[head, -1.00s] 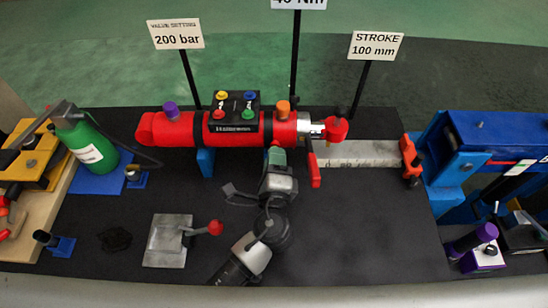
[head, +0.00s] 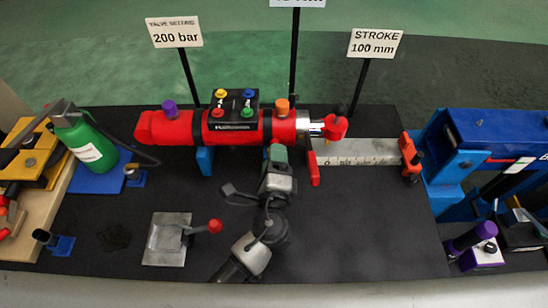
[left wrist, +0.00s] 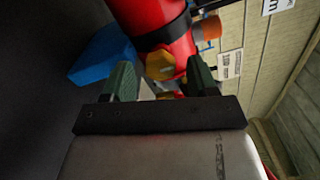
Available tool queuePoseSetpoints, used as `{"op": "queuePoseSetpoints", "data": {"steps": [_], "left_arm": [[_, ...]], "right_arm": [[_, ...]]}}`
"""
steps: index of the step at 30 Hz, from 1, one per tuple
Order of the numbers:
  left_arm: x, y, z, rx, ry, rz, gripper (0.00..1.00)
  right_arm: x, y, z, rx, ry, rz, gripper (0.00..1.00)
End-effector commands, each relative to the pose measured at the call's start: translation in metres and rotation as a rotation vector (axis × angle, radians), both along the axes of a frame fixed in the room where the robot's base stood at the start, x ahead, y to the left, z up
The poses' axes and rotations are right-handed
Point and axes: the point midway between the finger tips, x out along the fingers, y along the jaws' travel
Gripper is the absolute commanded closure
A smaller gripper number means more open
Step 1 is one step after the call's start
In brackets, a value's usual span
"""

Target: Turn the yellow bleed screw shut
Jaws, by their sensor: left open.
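The yellow bleed screw (left wrist: 160,65) shows in the left wrist view as a faceted yellow knob on the side of the red cylinder (left wrist: 150,18). It sits between and just beyond the green fingertips of my left gripper (left wrist: 161,72), with gaps to both fingers. The gripper is open and empty. In the head view the left gripper (head: 277,154) is at the near side of the red cylinder (head: 173,129), right of its middle, and hides the screw there. My right gripper is in neither view.
The black block (head: 235,112) on the cylinder carries several coloured knobs. A red lever (head: 314,170) hangs right of the gripper. A grey plate with a red-knobbed lever (head: 166,240) lies front left. A green bottle (head: 86,148) and a blue frame (head: 480,130) flank the mat.

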Motion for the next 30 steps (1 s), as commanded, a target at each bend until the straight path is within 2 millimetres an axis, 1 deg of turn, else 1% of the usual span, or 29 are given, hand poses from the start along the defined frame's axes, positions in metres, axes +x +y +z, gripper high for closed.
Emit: {"op": "queuePoseSetpoints", "data": {"steps": [5,9,12,15,18,21,30], "left_arm": [[-0.029,0.000,-0.004,-0.002,0.004,-0.002,0.42],[-0.058,0.000,-0.004,-0.002,0.004,-0.002,0.42],[-0.077,0.000,-0.004,-0.001,0.004,-0.002,0.42],[-0.091,0.000,-0.003,0.000,0.004,-0.002,0.42],[-0.100,0.000,-0.002,0.000,0.002,-0.002,0.42],[-0.104,0.000,-0.001,0.000,0.002,-0.002,0.42],[-0.104,0.000,0.000,0.000,0.001,-0.002,0.42]], "right_arm": [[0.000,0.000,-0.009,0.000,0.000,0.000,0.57],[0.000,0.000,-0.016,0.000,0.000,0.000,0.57],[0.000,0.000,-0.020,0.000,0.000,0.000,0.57],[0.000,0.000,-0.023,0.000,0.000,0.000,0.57],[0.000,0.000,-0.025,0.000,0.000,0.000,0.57],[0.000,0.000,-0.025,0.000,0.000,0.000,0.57],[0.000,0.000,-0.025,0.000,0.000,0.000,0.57]]}}
